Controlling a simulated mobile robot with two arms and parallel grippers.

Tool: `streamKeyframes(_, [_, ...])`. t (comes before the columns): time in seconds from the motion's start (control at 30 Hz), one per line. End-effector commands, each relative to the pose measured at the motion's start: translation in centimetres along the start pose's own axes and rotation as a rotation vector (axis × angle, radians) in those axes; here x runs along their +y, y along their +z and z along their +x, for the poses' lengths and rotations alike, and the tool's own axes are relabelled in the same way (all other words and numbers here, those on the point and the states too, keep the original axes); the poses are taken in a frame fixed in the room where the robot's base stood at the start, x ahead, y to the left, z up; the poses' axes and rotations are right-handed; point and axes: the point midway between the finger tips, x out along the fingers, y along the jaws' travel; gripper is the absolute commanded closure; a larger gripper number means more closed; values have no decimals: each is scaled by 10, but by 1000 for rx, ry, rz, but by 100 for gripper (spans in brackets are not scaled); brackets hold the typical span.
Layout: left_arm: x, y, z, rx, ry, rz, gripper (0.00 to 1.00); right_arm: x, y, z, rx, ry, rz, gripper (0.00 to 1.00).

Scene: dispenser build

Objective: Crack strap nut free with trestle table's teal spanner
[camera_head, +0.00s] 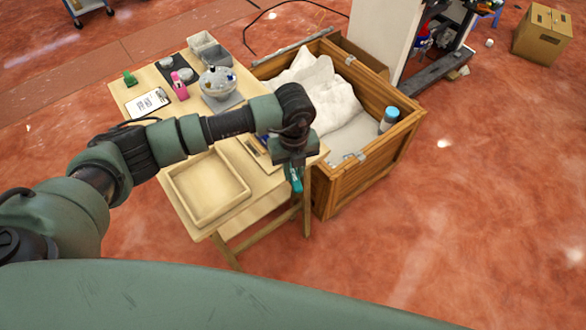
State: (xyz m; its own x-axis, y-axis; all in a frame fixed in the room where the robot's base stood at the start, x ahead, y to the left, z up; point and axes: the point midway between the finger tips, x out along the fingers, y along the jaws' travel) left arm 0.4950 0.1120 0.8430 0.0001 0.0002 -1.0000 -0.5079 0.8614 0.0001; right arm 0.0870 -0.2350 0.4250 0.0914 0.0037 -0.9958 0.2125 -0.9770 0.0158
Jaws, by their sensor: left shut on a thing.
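My left gripper (293,166) hangs just past the trestle table's right edge, pointing down beside the wooden crate's near corner. It is shut on the teal spanner (296,182), of which only a short teal part shows below the jaws. The trestle table (215,227) is pale wood. The open wooden crate (368,174) stands to its right, with metal fittings on its rim, one near the closest corner (347,161). I cannot make out the strap nut itself. My right gripper is not in view.
On the table are a shallow wooden tray (173,184), a clipboard (147,102), a pink bottle (179,86), a bowl of small parts (217,82) and grey bins (206,48). A blue-capped bottle (389,120) and white sheeting (318,86) lie in the crate.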

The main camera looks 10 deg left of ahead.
Motion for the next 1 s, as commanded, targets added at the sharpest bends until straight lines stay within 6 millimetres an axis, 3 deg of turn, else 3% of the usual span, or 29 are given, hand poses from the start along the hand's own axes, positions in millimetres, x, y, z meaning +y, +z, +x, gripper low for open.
streamKeyframes(0.37, [-14, 1, 0, -1, 0, -111, 100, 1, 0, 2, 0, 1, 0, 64])
streamKeyframes(1.0, [-11, 1, -7, -1, -1, -90, 100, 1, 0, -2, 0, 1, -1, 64])
